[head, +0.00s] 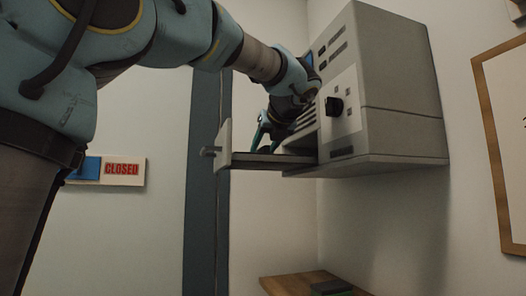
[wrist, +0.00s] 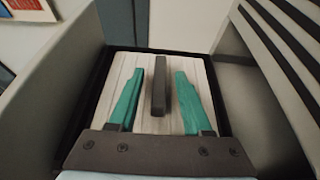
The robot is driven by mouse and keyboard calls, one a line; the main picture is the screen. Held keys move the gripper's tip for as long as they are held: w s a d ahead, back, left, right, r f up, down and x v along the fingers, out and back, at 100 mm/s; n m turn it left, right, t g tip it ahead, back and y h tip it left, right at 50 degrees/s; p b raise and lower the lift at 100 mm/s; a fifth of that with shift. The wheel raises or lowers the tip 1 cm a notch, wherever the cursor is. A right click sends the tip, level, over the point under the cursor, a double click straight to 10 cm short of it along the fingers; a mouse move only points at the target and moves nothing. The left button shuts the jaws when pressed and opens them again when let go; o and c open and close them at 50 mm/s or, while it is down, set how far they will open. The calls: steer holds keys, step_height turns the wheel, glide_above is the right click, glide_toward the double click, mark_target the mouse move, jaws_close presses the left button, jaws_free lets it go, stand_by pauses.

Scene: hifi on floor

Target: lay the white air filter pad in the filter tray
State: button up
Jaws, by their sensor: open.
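The white air filter pad (wrist: 136,75) lies inside the filter tray (wrist: 94,92) in the wrist view, looking flat, with dark tray edges around it. A dark grey upright tab (wrist: 158,85) stands on the pad's middle. My gripper (wrist: 162,75) is open, with one green finger on each side of the tab and a gap to both. In the head view the tray (head: 270,160) is pulled out of the grey wall unit (head: 385,85), and my gripper (head: 266,135) points down into it. The pad cannot be made out there.
The tray's tall front plate (head: 225,145) with a handle stands left of my gripper. The unit's slotted face and black knob (head: 334,106) are close on its right. A wooden shelf (head: 300,283) with a dark object is below. A CLOSED sign (head: 121,170) hangs at left.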

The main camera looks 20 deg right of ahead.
steer(key=b+v, duration=0.1)
steer(key=v, duration=0.9)
steer(key=shift+s+r+b, duration=0.2)
steer(key=shift+s+b, duration=0.15)
steer(key=shift+b, duration=0.05)
steer(key=shift+f, duration=0.1)
